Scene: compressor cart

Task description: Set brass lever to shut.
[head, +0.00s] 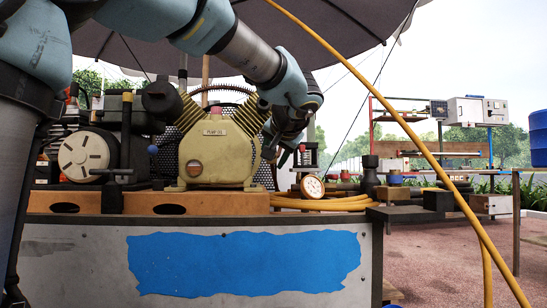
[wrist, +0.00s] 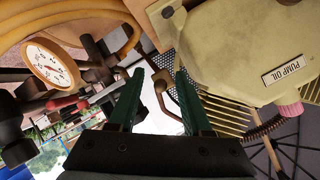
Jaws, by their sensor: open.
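My gripper (head: 284,158) hangs beside the right side of the yellow-green pump in the head view, with its fingers partly hidden by the wrist. In the wrist view my gripper (wrist: 159,74) shows two dark green fingers apart with nothing clamped. A bent brass-brown lever (wrist: 162,88) shows between and beyond the fingertips, close to the pump's side. I cannot tell whether a finger touches it. Which setting it stands at is not readable. In the head view I cannot make the lever out behind my gripper.
The pump (head: 215,155) stands on a wooden base (head: 235,201) on the cart. A round gauge (head: 312,187) and coiled yellow hose (head: 335,203) lie to its right. A red-handled part (wrist: 62,103) is left in the wrist view. A yellow hose (head: 400,120) crosses in front.

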